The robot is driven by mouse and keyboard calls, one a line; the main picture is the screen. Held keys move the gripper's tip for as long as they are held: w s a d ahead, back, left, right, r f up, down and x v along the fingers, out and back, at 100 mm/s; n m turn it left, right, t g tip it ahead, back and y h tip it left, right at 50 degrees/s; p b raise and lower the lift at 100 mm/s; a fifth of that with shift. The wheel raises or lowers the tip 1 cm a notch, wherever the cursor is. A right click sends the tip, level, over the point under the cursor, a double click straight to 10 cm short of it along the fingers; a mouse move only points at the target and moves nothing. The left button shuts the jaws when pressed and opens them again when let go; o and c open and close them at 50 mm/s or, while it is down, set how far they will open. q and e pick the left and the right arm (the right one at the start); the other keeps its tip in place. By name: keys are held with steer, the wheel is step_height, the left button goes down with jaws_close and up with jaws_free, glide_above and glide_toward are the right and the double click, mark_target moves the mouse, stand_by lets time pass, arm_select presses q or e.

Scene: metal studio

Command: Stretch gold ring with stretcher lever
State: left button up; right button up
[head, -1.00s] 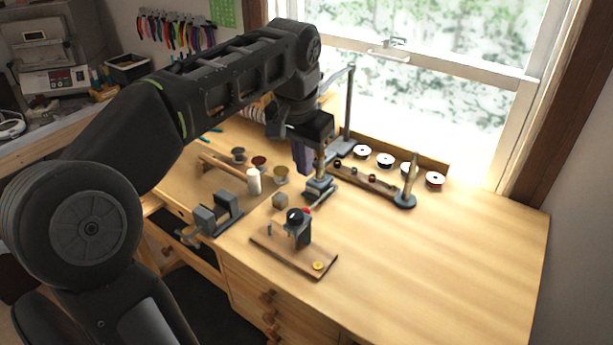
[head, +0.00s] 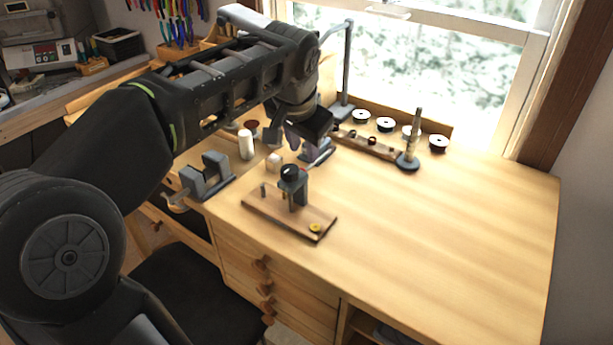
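A wooden board (head: 270,216) lies near the front edge of the bench. It bears a small dark upright tool (head: 297,185) with a round black knob. A small gold, ring-like disc (head: 315,228) lies at the board's near right corner. Behind it, a grey metal device with a bar sticking out (head: 318,155) stands partly hidden by my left arm; I cannot tell for sure which device is the stretcher. My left gripper (head: 291,141) hangs pointing down just left of this device. Its fingers are dark and overlapped, so I cannot tell their opening or any contact. My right gripper is out of view.
A grey vise (head: 206,176) sits on the front left edge. A white cylinder (head: 246,144) and a small pale block (head: 273,162) stand near my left gripper. A dark post on a round base (head: 408,160) and several spools (head: 385,124) are at the back. The bench's right side is clear.

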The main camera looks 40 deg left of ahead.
mark_target(307, 169)
arm_select(q)
steer(key=shift+r, duration=0.1)
steer(key=x, duration=0.7)
steer(key=shift+w+f, duration=0.2)
steer(key=shift+f, duration=0.15)
jaws_close()
steer(key=shift+s+f, duration=0.15)
steer(key=shift+f, duration=0.1)
stand_by(1.1)
